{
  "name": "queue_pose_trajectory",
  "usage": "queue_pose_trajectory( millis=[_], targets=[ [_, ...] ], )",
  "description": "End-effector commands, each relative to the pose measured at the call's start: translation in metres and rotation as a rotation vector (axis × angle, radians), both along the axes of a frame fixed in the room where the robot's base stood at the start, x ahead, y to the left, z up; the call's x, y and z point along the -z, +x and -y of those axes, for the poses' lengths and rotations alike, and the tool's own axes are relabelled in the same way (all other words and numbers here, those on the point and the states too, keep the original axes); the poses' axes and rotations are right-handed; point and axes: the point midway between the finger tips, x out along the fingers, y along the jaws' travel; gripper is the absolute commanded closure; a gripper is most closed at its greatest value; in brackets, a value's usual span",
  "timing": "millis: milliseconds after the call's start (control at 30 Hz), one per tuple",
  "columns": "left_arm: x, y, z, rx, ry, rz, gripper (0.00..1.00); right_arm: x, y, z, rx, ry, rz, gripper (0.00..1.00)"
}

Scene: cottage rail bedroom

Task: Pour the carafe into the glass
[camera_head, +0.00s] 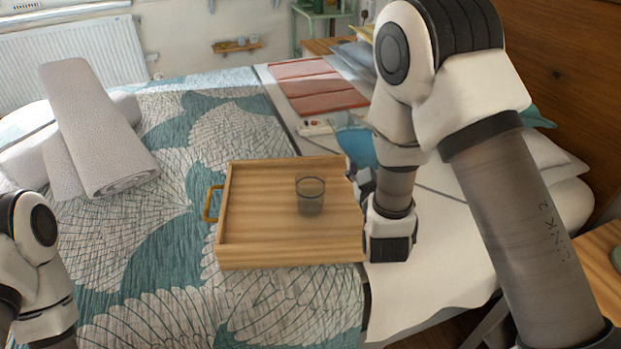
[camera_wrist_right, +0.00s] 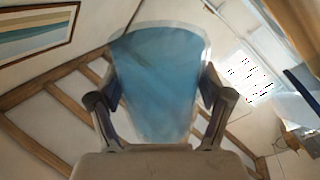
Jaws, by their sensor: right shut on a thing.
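A clear glass (camera_head: 310,196) stands upright on a wooden tray (camera_head: 245,257) on the bed. The blue carafe (camera_head: 354,143) shows just beyond the tray's far right corner, partly hidden behind my right arm. My right gripper (camera_head: 361,178) is shut on the carafe, at the tray's right side. In the right wrist view the carafe (camera_wrist_right: 158,85) sits between the two fingers of the gripper (camera_wrist_right: 160,104). It is apart from the glass, to its right and behind it. Its tilt and mouth are hard to make out. My left arm is at the lower left, with its gripper out of view.
The tray has raised edges and a brass handle (camera_head: 211,203). A rolled grey towel (camera_head: 95,130) lies at the left of the bed. Red folded cloths (camera_head: 315,86) and pillows lie behind. A wooden headboard (camera_head: 572,90) bounds the right.

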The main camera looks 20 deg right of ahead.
Motion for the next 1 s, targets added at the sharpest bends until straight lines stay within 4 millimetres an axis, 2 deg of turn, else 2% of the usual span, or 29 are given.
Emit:
queue_pose_trajectory(
  millis=[100,200,500,600,1000],
  targets=[
    [0.012,0.000,0.000,0.000,0.000,0.000,0.11,0.013,0.000,0.005,0.001,-0.071,-0.014,0.91],
    [0.016,0.000,0.000,0.000,0.000,-0.001,0.11,0.019,0.000,0.008,0.001,-0.135,-0.029,0.91],
    [0.011,0.000,0.000,0.000,0.000,0.000,0.11,0.017,-0.003,0.018,0.001,-0.282,-0.060,0.91],
    [0.036,0.000,0.000,0.000,0.000,0.000,0.11,0.049,-0.004,0.023,0.002,-0.376,-0.085,0.91],
    [0.029,0.000,0.000,0.000,0.000,0.000,0.11,0.044,-0.005,0.025,0.001,-0.471,-0.100,0.91]
  ],
)
